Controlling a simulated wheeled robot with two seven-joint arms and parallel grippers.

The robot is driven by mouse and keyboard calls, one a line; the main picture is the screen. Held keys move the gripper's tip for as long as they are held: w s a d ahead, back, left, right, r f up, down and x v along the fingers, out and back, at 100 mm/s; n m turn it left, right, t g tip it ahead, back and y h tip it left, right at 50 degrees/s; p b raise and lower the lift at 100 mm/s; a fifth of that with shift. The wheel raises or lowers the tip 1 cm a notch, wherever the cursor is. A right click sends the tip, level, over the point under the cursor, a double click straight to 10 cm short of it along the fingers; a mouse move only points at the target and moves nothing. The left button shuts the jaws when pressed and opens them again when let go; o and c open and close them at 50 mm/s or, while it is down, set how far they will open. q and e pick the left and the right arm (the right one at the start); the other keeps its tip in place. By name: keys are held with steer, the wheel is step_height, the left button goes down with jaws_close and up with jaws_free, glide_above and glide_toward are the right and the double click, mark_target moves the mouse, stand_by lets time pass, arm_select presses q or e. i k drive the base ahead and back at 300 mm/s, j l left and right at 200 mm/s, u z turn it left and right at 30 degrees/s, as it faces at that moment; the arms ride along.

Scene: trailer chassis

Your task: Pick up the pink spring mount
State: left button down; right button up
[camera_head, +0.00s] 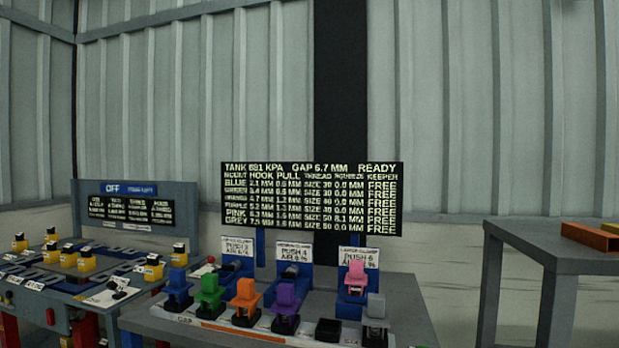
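The pink spring mount (356,273) is at the rightmost of three blue stations, just below its white label (358,256). It stands above and behind a row of mounts. Its lower part meets the blue station (349,308), and I cannot tell how it is held there. A dark, empty-looking holder (328,331) sits in the row between the purple mount (286,297) and the grey mount (375,306). Neither of my grippers is in view.
Blue (178,283), green (210,289) and orange (245,293) mounts stand left in the row. A lit display board (312,198) rises behind. A left bench (60,300) holds several yellow parts. A grey table (560,240) stands right, with a floor gap before it.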

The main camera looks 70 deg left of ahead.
mark_target(356, 277)
steer(key=u, duration=2.6)
steer(key=j, duration=0.5)
steer(key=i+j, duration=0.15)
steer(key=j, duration=0.3)
